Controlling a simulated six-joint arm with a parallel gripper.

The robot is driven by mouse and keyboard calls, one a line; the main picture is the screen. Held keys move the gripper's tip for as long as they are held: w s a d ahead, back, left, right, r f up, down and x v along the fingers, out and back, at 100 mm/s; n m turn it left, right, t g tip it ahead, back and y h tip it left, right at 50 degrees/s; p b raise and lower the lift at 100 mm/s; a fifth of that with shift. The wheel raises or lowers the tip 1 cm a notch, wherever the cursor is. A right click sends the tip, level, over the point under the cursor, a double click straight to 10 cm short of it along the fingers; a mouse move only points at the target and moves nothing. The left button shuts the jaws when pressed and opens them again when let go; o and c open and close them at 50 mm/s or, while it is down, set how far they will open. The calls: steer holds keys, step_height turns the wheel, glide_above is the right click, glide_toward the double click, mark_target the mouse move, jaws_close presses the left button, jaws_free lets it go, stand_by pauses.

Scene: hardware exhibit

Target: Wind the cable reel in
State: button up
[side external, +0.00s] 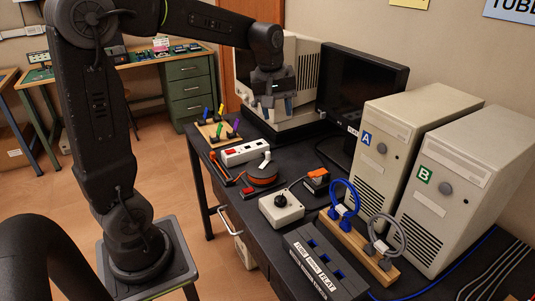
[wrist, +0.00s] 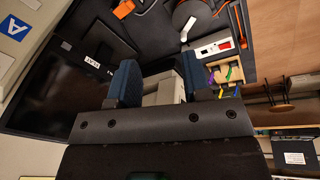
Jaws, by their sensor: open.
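The cable reel (side external: 262,174) is a low dark disc with an orange rim, lying on the dark table. A white crank handle (side external: 266,158) stands at its edge. In the wrist view, part of the reel (wrist: 188,10) shows at the top edge, with the white handle (wrist: 187,28) below it. My gripper (side external: 268,98) is open and empty, raised above the back of the table in front of the beige computer, well above and behind the reel. Its two blue pads (wrist: 158,75) stand apart in the wrist view with nothing held between them.
A white power strip (side external: 245,152) and a wooden rack of coloured pegs (side external: 218,132) lie behind the reel. A joystick box (side external: 281,207) stands in front of it. A dark monitor (side external: 361,85) and beige towers A (side external: 383,125) and B (side external: 447,190) line the wall side.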

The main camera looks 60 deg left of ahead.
steer(key=w+a+f+n+g, duration=0.1)
steer(key=w+a+f+n, duration=0.3)
steer(key=a, duration=0.4)
steer(key=n+g, duration=0.1)
steer(key=n, duration=0.5)
glide_above(268, 152)
step_height(268, 152, down, 8)
steer(key=shift+h, duration=0.4)
step_height(268, 152, down, 13)
steer(key=shift+a+r, duration=0.1)
steer(key=shift+r, duration=0.05)
steer(key=shift+c, duration=0.2)
jaws_close()
